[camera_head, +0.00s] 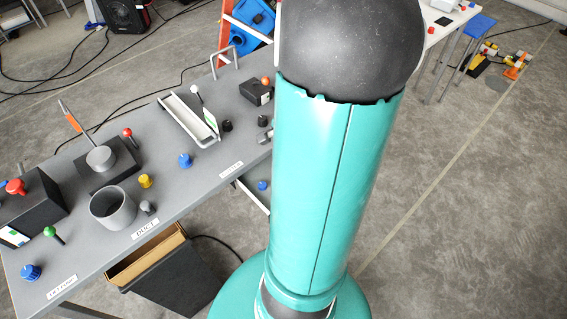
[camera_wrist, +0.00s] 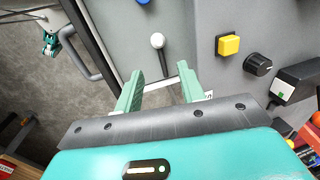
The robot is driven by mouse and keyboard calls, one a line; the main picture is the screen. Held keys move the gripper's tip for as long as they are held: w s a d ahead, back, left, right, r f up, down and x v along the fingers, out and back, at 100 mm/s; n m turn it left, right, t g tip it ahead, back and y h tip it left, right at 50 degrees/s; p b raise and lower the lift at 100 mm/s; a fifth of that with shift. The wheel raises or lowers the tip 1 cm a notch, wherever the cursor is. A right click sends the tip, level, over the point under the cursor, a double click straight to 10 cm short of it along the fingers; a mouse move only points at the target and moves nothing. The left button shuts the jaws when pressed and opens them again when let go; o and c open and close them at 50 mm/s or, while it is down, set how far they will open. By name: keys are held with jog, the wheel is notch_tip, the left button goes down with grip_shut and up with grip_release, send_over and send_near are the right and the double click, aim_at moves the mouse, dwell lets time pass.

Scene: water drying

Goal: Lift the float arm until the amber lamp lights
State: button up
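My gripper (camera_wrist: 160,68) is open and empty in the wrist view, its two green fingers apart. A white-balled lever (camera_wrist: 157,41) on a dark stem stands on the grey panel just beyond the fingertips, in line with the gap. I cannot tell whether it is the float arm. In the head view a white-balled stick (camera_head: 196,90) rises by a white trough (camera_head: 184,124); this may be the float. No lit amber lamp is clear; a yellow square button (camera_wrist: 229,45) and, in the head view, a yellow knob (camera_head: 145,181) show. My gripper is hidden in the head view.
The grey bench (camera_head: 87,262) holds a grey cup (camera_head: 113,208), dark boxes and several coloured knobs. In the wrist view a black knob (camera_wrist: 258,64) and a black box (camera_wrist: 298,82) sit right; a grey handle (camera_wrist: 78,57) is left. My teal arm hides the bench's right end.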

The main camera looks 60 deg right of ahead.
jog(key=f, duration=0.3)
jog(key=w+f, duration=0.1)
jog(key=f, duration=0.4)
jog(key=shift+w+d+f, duration=0.2)
jog(key=shift+w+f, duration=0.15)
grip_shut()
